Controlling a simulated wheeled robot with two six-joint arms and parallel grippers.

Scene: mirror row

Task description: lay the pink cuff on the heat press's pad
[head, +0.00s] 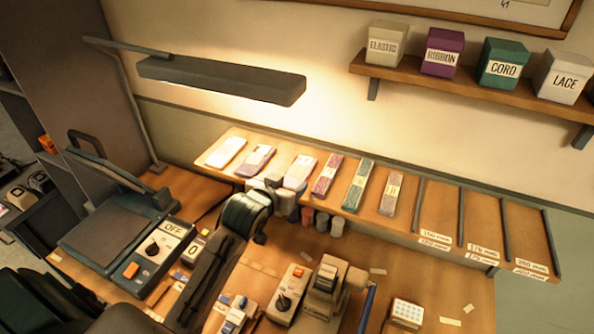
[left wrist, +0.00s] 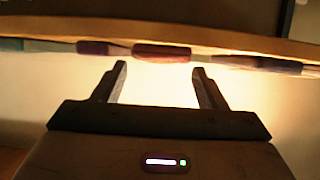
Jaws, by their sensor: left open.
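A row of flat strips lies on the sloped wooden rack (head: 410,222). The rose-pink strip (head: 326,176) with a pale band is the pinkest, but paler pinkish strips (head: 226,152) lie to its left, so I cannot tell surely which is the pink cuff. The heat press's dark pad (head: 103,232) is bare, under its raised upper plate. My left gripper (head: 283,183) is at the rack's front edge, left of the rose-pink strip. In the left wrist view its fingers (left wrist: 157,82) stand apart with nothing between them. My right gripper is not seen.
A lamp (head: 220,80) hangs over the rack. Labelled boxes stand on a wall shelf (head: 460,90). The rack's right slots are empty. A small machine (head: 324,290) and a dial box (head: 288,293) stand on the bench. A control box (head: 155,250) adjoins the press.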

